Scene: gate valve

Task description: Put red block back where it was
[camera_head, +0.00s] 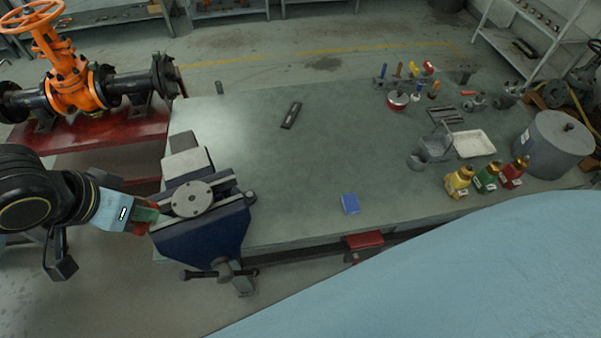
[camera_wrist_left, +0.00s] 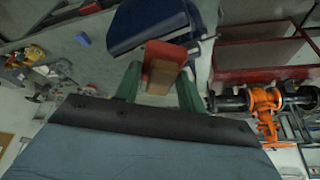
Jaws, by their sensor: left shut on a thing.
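The red block (camera_head: 141,229) is held by my left gripper (camera_head: 147,214), just left of the vise in the head view. The green fingers partly cover it there. In the left wrist view the red block (camera_wrist_left: 168,49) sits between the two green fingers of the left gripper (camera_wrist_left: 158,78), with a brownish face toward the camera. The gripper is shut on it. The block is beside the blue vise (camera_head: 205,232); I cannot tell whether they touch. A blue block (camera_head: 350,204) lies on the table near its front edge. My right gripper is not in view.
The green-grey table (camera_head: 300,170) is mostly clear in its middle. A dark flat object (camera_head: 291,115) lies at the back. Screwdrivers, a white tray (camera_head: 474,143), small bottles (camera_head: 486,178) and a grey cylinder (camera_head: 558,146) stand right. An orange valve (camera_head: 75,85) is at left.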

